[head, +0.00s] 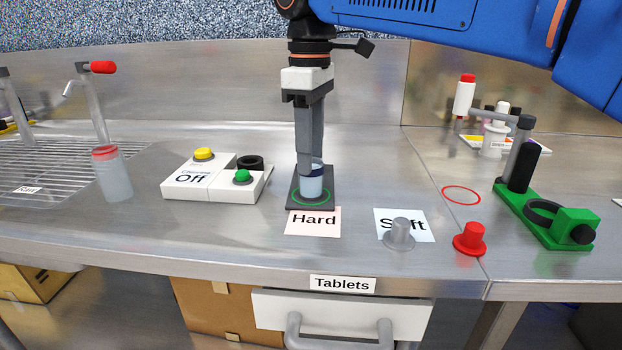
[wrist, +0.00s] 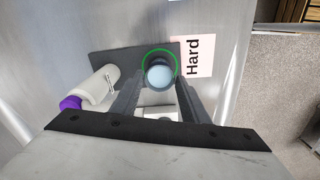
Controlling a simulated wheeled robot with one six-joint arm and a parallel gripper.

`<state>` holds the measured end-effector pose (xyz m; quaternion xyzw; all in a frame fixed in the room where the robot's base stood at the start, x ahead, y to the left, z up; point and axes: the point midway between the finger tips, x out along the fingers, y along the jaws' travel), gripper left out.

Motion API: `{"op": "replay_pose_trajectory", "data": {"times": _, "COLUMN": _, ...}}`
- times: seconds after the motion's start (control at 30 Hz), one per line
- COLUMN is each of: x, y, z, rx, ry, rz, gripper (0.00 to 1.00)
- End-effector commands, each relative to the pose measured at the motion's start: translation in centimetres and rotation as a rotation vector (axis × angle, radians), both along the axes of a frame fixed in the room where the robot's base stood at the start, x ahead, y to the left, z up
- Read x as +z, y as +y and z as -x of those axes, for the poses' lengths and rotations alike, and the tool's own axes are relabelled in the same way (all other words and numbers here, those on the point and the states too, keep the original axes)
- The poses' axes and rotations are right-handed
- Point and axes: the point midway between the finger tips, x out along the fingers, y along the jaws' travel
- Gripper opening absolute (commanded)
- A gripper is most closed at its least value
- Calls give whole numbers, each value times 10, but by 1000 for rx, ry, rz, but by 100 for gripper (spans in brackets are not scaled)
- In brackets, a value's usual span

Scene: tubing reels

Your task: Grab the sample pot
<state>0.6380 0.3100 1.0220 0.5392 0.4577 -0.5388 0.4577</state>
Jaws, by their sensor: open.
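The sample pot appears to be the small pale blue-white pot (head: 311,187) with a dark rim, standing upright on a dark plate (head: 295,202) inside a green ring. My gripper (head: 308,168) points straight down over it, with fingers at the pot's upper part. In the wrist view the pot's round pale top (wrist: 159,75) lies between the tips of my open gripper (wrist: 161,84), with a finger on each side. I cannot tell whether either finger touches it. In the head view the fingers hide part of the pot's rim.
A "Hard" card (head: 313,220) lies in front of the plate. A white switch box (head: 212,180) stands left; a grey knob (head: 399,235) and red knob (head: 470,239) stand right. The wrist view shows a white cylinder with a purple end (wrist: 97,87) near the plate.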

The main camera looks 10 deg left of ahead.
Motion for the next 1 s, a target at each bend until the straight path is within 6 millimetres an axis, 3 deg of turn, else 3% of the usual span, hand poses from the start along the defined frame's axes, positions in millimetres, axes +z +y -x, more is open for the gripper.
{"op": "replay_pose_trajectory", "data": {"times": 0.23, "x": -30, "y": -1, "z": 0, "rx": 0, "ry": 1, "rz": 1, "gripper": 41}}
{"op": "replay_pose_trajectory", "data": {"times": 0.53, "x": -35, "y": -1, "z": 0, "rx": 0, "ry": 0, "rz": 1, "gripper": 41}}
{"op": "replay_pose_trajectory", "data": {"times": 0.67, "x": -34, "y": -1, "z": -1, "rx": 0, "ry": 0, "rz": 1, "gripper": 13}}
{"op": "replay_pose_trajectory", "data": {"times": 1.0, "x": -32, "y": -1, "z": -1, "rx": 0, "ry": 0, "rz": 0, "gripper": 10}}
